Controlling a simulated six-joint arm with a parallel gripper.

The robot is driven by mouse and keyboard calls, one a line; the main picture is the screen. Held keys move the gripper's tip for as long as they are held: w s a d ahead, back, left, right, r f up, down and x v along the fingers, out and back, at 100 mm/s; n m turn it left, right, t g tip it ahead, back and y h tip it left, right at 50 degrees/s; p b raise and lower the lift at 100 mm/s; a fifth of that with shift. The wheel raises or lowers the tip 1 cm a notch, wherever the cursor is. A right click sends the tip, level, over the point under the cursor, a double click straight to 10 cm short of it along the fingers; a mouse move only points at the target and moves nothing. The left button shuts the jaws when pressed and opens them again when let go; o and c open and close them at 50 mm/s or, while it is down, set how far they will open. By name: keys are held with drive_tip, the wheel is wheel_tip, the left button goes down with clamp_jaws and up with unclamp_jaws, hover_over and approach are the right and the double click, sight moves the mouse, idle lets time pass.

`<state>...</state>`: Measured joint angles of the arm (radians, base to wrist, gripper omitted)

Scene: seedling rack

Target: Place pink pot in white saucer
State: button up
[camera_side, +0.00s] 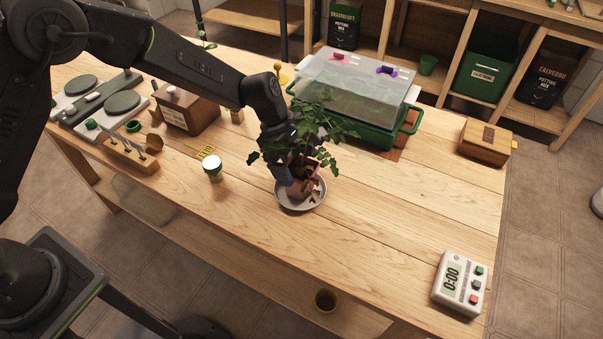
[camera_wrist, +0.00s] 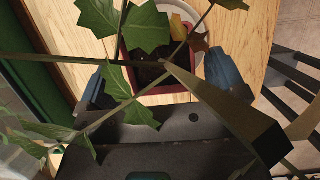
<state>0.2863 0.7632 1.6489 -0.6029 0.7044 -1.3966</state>
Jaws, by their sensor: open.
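The pink pot (camera_side: 299,188) holds a leafy green plant and stands in the white saucer (camera_side: 288,205) near the table's middle. It looks upright, though leaves hide part of it. In the wrist view the pot's square pink rim (camera_wrist: 125,72) and dark soil show, with part of the saucer (camera_wrist: 190,13) beyond. My gripper (camera_side: 290,172) is at the pot, partly hidden by leaves in the side view. In the wrist view its two blue fingertips (camera_wrist: 158,82) are apart, one on each side of the pot. I cannot tell whether either touches it.
A green tray with a clear lid (camera_side: 352,85) stands behind the plant. A wooden box (camera_side: 484,143) and a white timer (camera_side: 460,284) are right. The table front is clear.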

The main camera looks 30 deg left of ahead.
drive_tip(key=s+a+r+m+t, duration=0.1)
drive_tip(key=s+a+r+m, duration=0.1)
drive_tip(key=a+r, duration=0.35)
drive_tip(key=s+a+r+m, duration=0.2)
drive_tip(key=r, duration=0.7)
drive_tip(key=s+a+r+m+t+y, duration=0.2)
drive_tip(key=s+a+m, duration=0.4)
drive_tip(key=s, duration=0.5)
drive_tip(key=s+a+r+m+t+y, duration=0.2)
drive_tip(key=s+a+r+m, duration=0.3)
drive_tip(key=s+m, duration=0.3)
drive_tip(key=s+a, duration=0.1)
drive_tip(key=s, duration=0.2)
drive_tip(key=shift+r+t+y, duration=0.3)
